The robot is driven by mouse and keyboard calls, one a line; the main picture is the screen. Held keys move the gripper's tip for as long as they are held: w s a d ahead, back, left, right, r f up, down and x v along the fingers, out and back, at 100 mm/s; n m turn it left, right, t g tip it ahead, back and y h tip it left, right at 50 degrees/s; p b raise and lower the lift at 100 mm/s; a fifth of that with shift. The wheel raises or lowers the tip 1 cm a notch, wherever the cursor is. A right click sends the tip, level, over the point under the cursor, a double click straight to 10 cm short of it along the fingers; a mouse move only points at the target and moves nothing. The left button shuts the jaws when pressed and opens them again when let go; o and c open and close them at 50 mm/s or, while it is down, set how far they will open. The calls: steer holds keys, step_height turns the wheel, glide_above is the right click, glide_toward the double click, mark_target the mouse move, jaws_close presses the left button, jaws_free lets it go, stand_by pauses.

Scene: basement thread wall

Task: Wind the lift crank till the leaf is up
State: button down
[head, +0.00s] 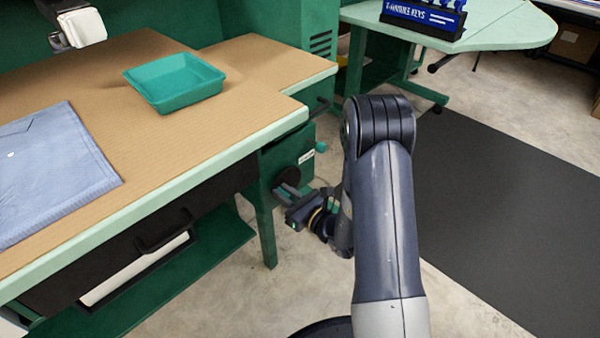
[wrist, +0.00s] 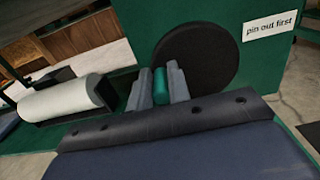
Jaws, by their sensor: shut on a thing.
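The crank's round black disc (head: 287,174) is on the green side panel below the worktop's right end; the disc also shows in the wrist view (wrist: 205,50). My gripper (head: 285,190) is at the disc, its fingers shut on the green crank handle (wrist: 160,86) in the wrist view. A "pin out first" label (wrist: 271,26) is right of the disc. A teal knob (head: 321,147) sticks out beside that label in the head view; I cannot tell whether it is the pin. I cannot pick out the leaf for certain from the worktop.
A teal tray (head: 176,82) and folded blue cloth (head: 50,170) lie on the worktop (head: 120,120). A black drawer with a handle (head: 165,232) is below. A white roll (wrist: 62,100) is left of my gripper. Bare floor and a dark mat (head: 500,200) lie right.

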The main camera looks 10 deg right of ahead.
mark_target(284, 175)
steer(key=shift+w+r, duration=0.15)
steer(key=shift+r, duration=0.2)
steer(key=d+r+p, duration=0.1)
steer(key=w+d+r+p, duration=0.1)
steer(key=r, duration=0.1)
steer(key=shift+w, duration=0.2)
steer(key=shift+d, duration=0.15)
steer(key=shift+f, duration=0.15)
steer(key=c, duration=1.5)
jaws_free()
steer(key=shift+w+d+f, duration=0.1)
steer(key=shift+d+f, duration=0.05)
steer(key=shift+f, duration=0.1)
steer(key=shift+o, duration=0.9)
steer(key=shift+a, duration=0.2)
